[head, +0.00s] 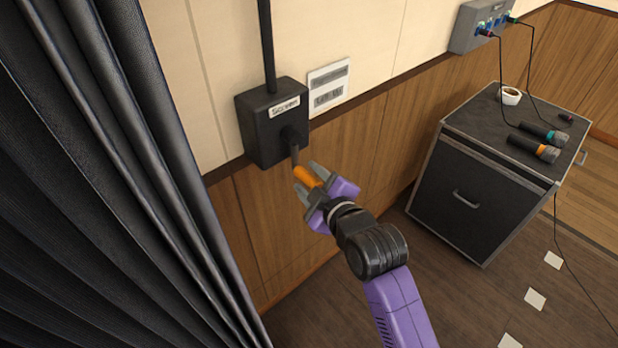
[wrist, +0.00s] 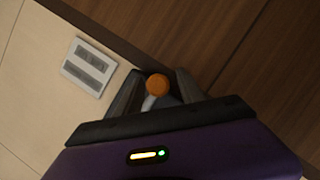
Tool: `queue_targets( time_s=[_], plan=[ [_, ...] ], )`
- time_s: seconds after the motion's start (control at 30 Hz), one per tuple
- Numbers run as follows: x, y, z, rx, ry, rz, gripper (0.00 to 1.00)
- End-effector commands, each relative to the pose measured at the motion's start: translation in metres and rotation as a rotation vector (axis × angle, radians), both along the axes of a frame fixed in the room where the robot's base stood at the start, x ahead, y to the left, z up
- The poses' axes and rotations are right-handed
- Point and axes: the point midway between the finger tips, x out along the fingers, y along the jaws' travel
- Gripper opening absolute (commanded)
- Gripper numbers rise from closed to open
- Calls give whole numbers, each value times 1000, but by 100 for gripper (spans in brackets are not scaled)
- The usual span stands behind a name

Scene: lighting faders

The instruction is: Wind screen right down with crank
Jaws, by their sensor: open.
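A black crank box (head: 262,125) with a white label is fixed to the wall, with a dark vertical pipe running up from its top. Its crank arm points down and ends in an orange handle (head: 306,177). My gripper (head: 308,180) is open, with its fingers on either side of the orange handle. The wrist view shows the round orange handle end (wrist: 158,85) between the two grey fingers; whether they touch it I cannot tell. The screen itself is not recognisable in either view.
A dark curtain (head: 95,190) hangs close on the left. A white wall plate (head: 328,84) is right of the box. A grey socket box (head: 482,25) has trailing cables.

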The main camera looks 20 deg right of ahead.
Motion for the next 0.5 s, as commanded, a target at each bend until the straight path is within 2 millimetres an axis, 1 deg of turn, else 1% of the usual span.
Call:
queue_targets(
  time_s=[0.27, 0.37, 0.5],
  plan=[
    [2, 0, -1, 1, 0, 0, 46],
    [2, 0, -1, 0, 1, 1, 28],
    [2, 0, -1, 0, 1, 1, 0]
  ],
)
